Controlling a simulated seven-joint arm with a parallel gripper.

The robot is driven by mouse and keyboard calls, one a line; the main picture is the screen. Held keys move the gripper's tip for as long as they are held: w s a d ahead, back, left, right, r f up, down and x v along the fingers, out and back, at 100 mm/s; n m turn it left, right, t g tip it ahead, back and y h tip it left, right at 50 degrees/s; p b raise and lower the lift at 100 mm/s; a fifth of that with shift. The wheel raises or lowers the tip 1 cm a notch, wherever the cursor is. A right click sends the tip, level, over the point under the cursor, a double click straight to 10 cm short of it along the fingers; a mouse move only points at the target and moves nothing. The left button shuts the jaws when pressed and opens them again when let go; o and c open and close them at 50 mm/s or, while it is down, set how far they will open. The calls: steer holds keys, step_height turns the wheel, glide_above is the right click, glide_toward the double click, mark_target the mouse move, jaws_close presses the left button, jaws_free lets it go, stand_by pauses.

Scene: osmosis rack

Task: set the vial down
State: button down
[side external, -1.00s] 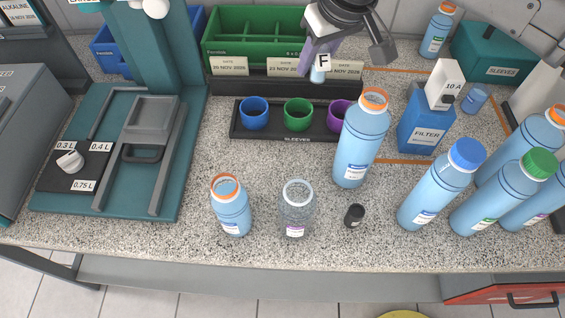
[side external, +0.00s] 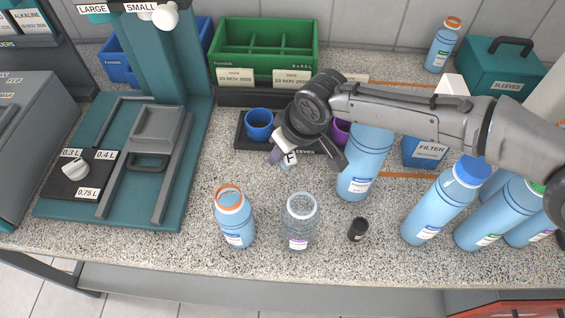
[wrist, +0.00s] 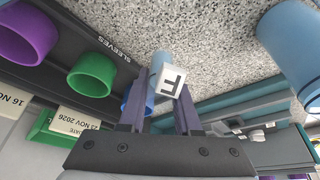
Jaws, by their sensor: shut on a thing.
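The vial (wrist: 159,62) is a small light blue cylinder with a white tag marked F. My gripper (wrist: 163,84) is shut on it, with a purple-grey finger on each side. In the side external view, my gripper (side external: 281,156) holds the vial (side external: 289,159) at the front edge of the black sleeves rack (side external: 245,144), right of the blue cup (side external: 259,124). Its base looks clear of the counter, though the exact height is hard to judge. My arm hides the green cup there; it shows in the wrist view (wrist: 92,74).
An orange-rimmed bottle (side external: 234,220) and an open clear jar (side external: 299,225) stand in front. A small black cap (side external: 358,229) and a tall blue bottle (side external: 362,170) stand to the right. The green divided bin (side external: 265,42) is behind. Speckled counter (side external: 205,185) is bare between rack and bottles.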

mark_target(292, 153)
steer(key=shift+f, duration=2.15)
steer(key=shift+f, duration=0.1)
steer(key=c, duration=0.6)
jaws_free()
steer(key=v, duration=1.2)
